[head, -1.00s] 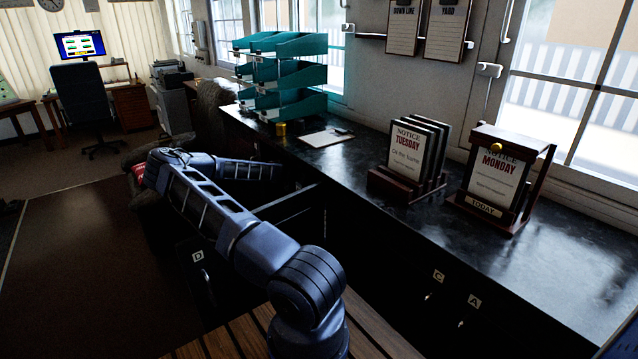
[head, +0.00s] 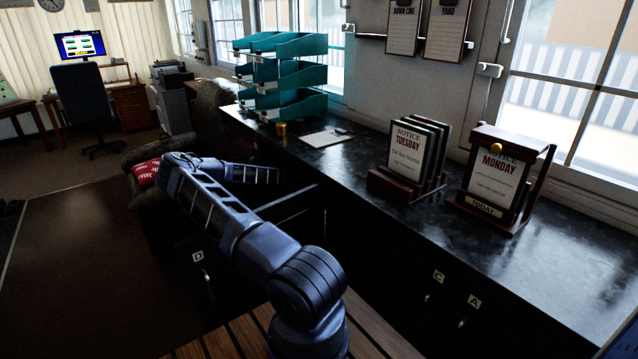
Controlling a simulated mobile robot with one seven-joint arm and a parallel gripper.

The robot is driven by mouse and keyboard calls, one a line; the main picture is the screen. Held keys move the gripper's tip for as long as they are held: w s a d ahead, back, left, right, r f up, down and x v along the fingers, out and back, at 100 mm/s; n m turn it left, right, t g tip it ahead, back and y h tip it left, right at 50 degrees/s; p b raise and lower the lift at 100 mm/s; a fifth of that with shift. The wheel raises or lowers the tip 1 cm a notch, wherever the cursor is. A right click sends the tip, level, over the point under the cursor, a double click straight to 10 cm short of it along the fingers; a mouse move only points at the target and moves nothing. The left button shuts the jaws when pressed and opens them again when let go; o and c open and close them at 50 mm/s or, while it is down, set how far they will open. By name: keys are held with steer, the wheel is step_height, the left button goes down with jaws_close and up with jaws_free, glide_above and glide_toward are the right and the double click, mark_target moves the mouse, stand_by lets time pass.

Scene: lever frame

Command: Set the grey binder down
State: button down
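No grey binder can be made out in the head view. My arm reaches away to the left and bends back to the right at its elbow. Its far end is low behind the front edge of the black counter (head: 400,215), near what looks like an open drawer or cupboard (head: 290,205). My gripper is not visible there, so its fingers and anything in them are hidden.
Teal letter trays (head: 285,75), a brass tin (head: 281,129) and a clipboard (head: 325,138) are at the counter's far end. A rack of notice cards (head: 405,165) and a Monday notice stand (head: 495,180) are further right. Bare counter lies between them. An armchair (head: 150,205) with a red cushion (head: 146,172) is beyond my arm.

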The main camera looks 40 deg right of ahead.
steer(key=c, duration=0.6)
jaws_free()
